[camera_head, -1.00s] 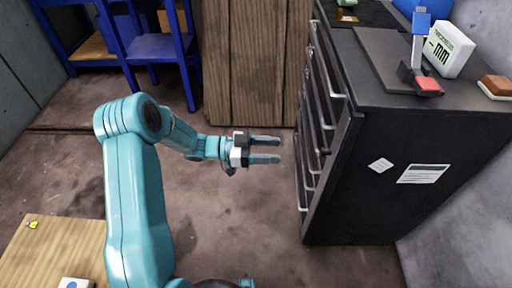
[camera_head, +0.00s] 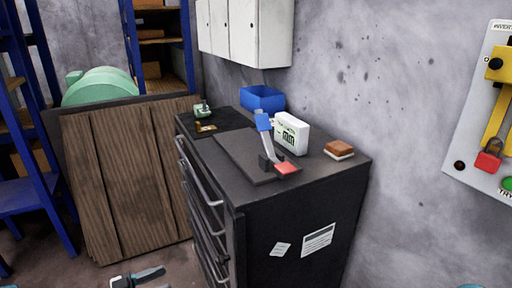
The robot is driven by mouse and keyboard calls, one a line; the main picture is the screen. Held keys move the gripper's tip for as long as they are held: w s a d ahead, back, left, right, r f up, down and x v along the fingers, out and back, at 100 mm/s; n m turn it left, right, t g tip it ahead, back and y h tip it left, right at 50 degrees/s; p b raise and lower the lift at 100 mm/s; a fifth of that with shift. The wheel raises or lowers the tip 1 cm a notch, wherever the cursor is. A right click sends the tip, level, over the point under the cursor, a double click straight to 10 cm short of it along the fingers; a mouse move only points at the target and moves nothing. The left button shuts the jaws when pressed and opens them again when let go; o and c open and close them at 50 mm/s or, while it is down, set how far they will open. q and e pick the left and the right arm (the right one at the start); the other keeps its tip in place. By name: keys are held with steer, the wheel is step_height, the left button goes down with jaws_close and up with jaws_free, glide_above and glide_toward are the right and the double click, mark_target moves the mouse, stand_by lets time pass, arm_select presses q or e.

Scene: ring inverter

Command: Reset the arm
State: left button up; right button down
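My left gripper (camera_head: 158,279) shows at the bottom edge, left of the dark cabinet's drawers. Its fingers are apart with nothing between them, and the frame edge cuts off part of it. The rest of that arm is mostly out of view. A small teal piece at the bottom right edge may be my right arm; no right gripper shows. On the cabinet (camera_head: 300,225) stands a small lever device with a blue top (camera_head: 263,122), a grey tilted stem and a red block (camera_head: 286,168) at its foot.
A white box marked MM (camera_head: 291,133), a blue bin (camera_head: 262,98) and a brown-topped block (camera_head: 339,150) are on the cabinet. A wall panel (camera_head: 490,120) with a yellow handle and red padlock is at right. Wooden boards (camera_head: 125,180) and blue shelving (camera_head: 35,190) are left.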

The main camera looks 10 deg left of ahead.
arm_select(q)
steer(key=d+f+n+y, duration=0.85)
steer(key=d+f, duration=0.25)
steer(key=f, duration=0.3)
steer(key=s+d+f+n+g, duration=0.35)
steer(key=s+f+g, duration=0.2)
steer(key=s, duration=0.25)
steer(key=s+d+f+g+y+p, duration=0.1)
steer(key=s+d+g, duration=0.1)
steer(key=s, duration=0.5)
steer(key=s+d+g+y+p, duration=0.1)
steer(key=s+d+g, duration=0.15)
steer(key=s, duration=0.35)
step_height(320, 180, up, 14)
steer(key=p, duration=1.3)
steer(key=shift+a+f+p, duration=0.25)
steer(key=shift+a+p, duration=0.15)
